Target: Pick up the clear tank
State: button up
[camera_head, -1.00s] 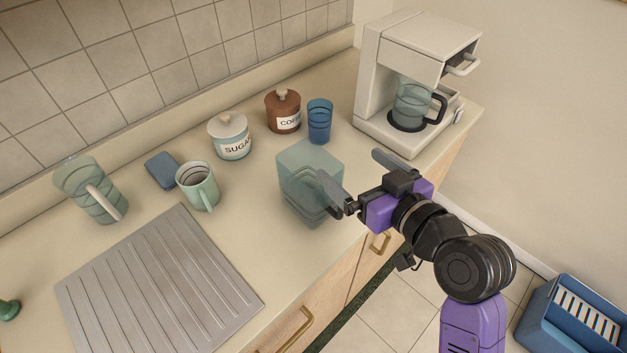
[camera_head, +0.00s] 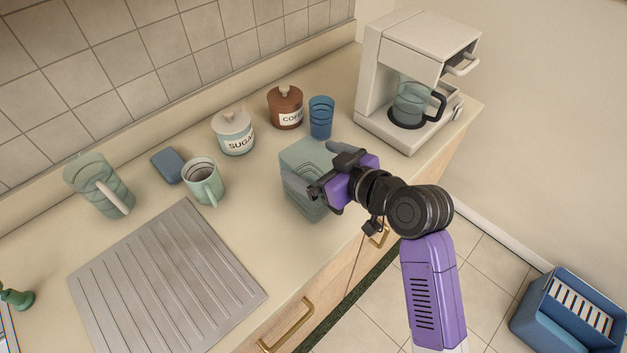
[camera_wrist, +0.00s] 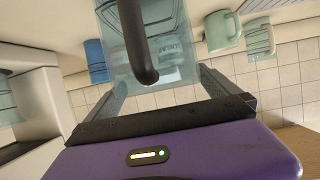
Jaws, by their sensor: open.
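The clear tank (camera_head: 293,168) is a see-through, greenish box standing on the counter near its front edge. My gripper (camera_head: 322,173) is at the tank's right side in the head view and hides part of it. In the wrist view the tank (camera_wrist: 182,68) is straight ahead, with a dark curved bar in front of it, seemingly its handle (camera_wrist: 138,45). The two fingers of my gripper (camera_wrist: 160,88) are spread apart, one to each side of the bar's end. I cannot tell whether they touch the tank.
A blue cup (camera_head: 321,118), coffee jar (camera_head: 285,108) and sugar jar (camera_head: 233,133) stand behind the tank. A coffee maker (camera_head: 385,85) is at the right. A green mug (camera_head: 203,180), blue sponge (camera_head: 168,165), pitcher (camera_head: 92,180) and ridged drainboard (camera_head: 165,280) are left.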

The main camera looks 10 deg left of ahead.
jog(key=shift+w+a+f, duration=0.1)
jog(key=shift+w+a, duration=0.05)
jog(key=c, duration=1.9)
jog(key=shift+c, duration=0.2)
notch_tip(320, 180, up, 20)
jog(key=b, duration=0.2)
jog(key=o, duration=1.4)
jog(key=c, duration=1.4)
